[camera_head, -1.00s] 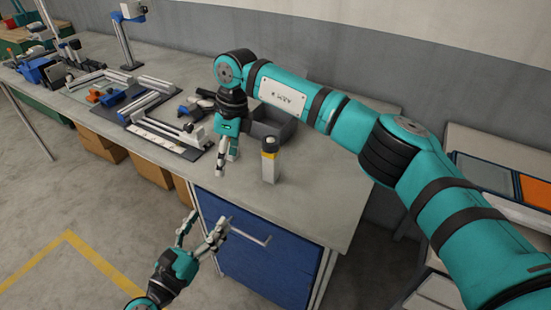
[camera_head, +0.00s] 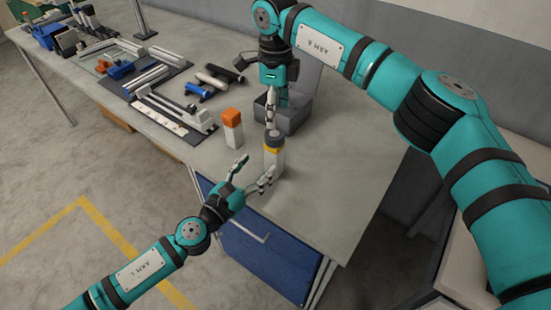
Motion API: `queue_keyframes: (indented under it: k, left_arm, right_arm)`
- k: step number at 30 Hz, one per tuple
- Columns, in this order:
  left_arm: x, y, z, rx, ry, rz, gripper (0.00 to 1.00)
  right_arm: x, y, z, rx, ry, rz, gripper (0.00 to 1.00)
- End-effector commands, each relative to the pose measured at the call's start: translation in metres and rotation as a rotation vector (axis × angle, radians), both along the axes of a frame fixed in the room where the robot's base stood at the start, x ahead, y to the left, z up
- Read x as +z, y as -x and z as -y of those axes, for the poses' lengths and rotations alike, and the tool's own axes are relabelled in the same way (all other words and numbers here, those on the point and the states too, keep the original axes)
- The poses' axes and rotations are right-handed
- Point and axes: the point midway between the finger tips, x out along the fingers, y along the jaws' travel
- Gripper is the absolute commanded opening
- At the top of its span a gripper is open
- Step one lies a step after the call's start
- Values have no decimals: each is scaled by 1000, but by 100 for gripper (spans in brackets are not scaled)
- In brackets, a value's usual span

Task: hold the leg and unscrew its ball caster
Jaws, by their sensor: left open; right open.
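A pale upright leg with a yellow band and a grey top (camera_head: 274,157) stands on the bench near its front edge. I take the grey top to be the ball caster, but it is too small to be sure. My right gripper (camera_head: 271,124) points down, open, with its fingertips just above or behind that top. My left gripper (camera_head: 259,166) is open at the bench's front edge, its fingers spread towards the leg's lower left. One left finger is close to the leg's base; I cannot tell if it touches.
A white block with an orange top (camera_head: 232,129) stands left of the leg. A grey bin (camera_head: 296,118) is behind it. Black and blue cylinders (camera_head: 212,80) and metal frames (camera_head: 165,110) lie further left. The bench top (camera_head: 335,165) right of the leg is clear.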

Motion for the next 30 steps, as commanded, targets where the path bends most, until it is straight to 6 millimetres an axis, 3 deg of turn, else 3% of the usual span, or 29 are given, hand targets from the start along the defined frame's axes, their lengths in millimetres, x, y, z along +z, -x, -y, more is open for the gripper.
queue_keyframes:
  k: [6, 13, 26, 30]
  left_arm:
    - [1, -37, 25, 1, 2, 1, 65]
    - [0, -64, 42, 1, 1, 0, 65]
    - [0, -73, 48, 0, 1, -1, 65]
    - [0, -73, 48, 0, 1, -1, 51]
  right_arm:
    - [0, 0, -1, 2, -1, 0, 65]
    - [0, 0, -1, 1, -1, 0, 65]
    - [0, 0, -1, 2, -1, 0, 65]
    - [0, 0, -1, 2, -1, 0, 65]
